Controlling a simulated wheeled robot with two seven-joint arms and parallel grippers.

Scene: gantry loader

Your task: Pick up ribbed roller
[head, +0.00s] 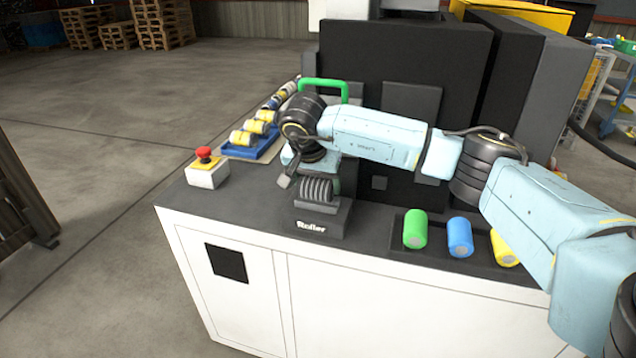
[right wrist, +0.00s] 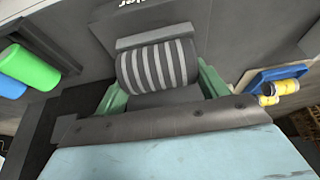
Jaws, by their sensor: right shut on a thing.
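The ribbed roller (head: 316,190) is dark grey with lighter ribs. It sits at the dark stand marked "Roller" (head: 321,218) on the machine's top; I cannot tell whether it is clear of the stand. My right gripper (head: 311,182) reaches down over it from behind and is shut on it. In the right wrist view the roller (right wrist: 158,67) lies between the two green fingers (right wrist: 162,85), one at each end, with the stand (right wrist: 150,38) beyond it. My left gripper is not in view.
Green (head: 415,229), blue (head: 460,237) and yellow (head: 503,248) cylinders lie in a dark tray right of the stand. A red stop button (head: 204,154) on a white box stands left. A blue tray (head: 255,148) holds yellow-and-white rollers. A dark machine housing (head: 405,70) rises behind.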

